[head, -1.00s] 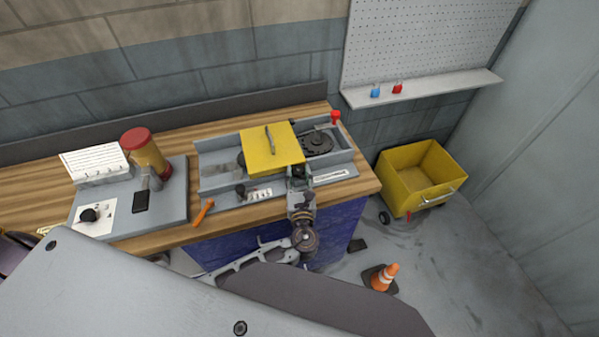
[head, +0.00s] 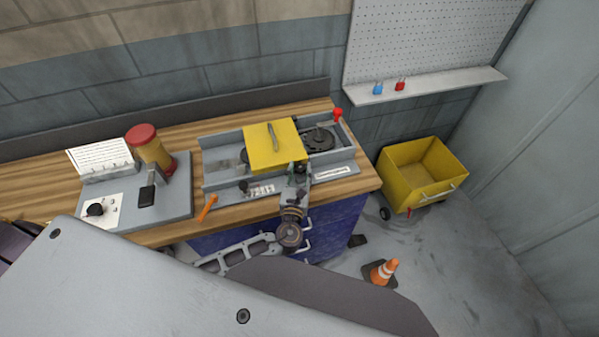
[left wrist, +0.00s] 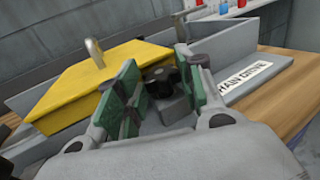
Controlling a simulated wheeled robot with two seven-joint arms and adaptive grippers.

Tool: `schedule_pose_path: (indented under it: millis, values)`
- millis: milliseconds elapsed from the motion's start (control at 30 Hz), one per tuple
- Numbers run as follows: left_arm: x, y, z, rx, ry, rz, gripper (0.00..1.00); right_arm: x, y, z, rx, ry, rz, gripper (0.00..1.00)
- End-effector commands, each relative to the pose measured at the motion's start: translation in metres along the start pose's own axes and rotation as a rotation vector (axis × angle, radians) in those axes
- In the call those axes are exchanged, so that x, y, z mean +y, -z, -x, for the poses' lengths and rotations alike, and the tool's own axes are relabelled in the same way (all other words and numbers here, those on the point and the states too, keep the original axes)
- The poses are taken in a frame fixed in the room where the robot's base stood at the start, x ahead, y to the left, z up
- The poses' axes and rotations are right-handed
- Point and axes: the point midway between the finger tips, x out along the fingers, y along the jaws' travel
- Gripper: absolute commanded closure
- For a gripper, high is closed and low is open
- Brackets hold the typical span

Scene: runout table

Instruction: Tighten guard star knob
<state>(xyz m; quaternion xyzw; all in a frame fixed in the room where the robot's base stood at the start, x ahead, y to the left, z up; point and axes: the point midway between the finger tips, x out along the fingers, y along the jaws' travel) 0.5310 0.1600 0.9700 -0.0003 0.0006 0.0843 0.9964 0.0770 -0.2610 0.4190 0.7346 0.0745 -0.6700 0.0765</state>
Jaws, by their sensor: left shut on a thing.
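The yellow guard (head: 266,147) with its grey handle lies flat across the grey runout channel (head: 222,179) on the bench. The black star knob (left wrist: 160,76) stands on a small grey block beside the guard's front right corner. In the head view the knob is small and partly hidden by my gripper. My left gripper (head: 299,174) reaches it from the front of the bench. In the left wrist view its green-padded fingers (left wrist: 157,80) stand on either side of the knob, shut on it. My right gripper is not in view.
A second dark knob (head: 244,187) and an orange-handled tool (head: 207,208) are left of my gripper. A red mushroom button (head: 338,113) is at the channel's far right. A control panel (head: 178,203) stands left; a yellow cart (head: 392,185) and cone (head: 384,270) are on the floor.

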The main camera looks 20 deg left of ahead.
Motion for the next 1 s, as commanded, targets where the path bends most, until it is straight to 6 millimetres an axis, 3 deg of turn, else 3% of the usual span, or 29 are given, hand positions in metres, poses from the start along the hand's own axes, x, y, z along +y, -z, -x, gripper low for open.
schedule_pose_path:
  millis: [33,67,200,667,1000]
  values:
    - [0.0,-0.002,-0.001,-0.003,0.0,0.0,0.86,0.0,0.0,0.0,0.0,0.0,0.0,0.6]
    - [0.0,-0.002,-0.001,-0.004,0.0,0.0,0.6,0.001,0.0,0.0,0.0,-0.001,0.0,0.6]
    - [0.0,-0.001,-0.001,-0.003,-0.001,0.0,0.42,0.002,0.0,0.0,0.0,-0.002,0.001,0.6]
    - [0.0,0.0,0.003,-0.001,-0.001,-0.001,0.41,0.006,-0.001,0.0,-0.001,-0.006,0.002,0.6]
    - [0.0,0.001,0.03,0.001,0.0,-0.001,0.41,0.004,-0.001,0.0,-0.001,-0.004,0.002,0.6]
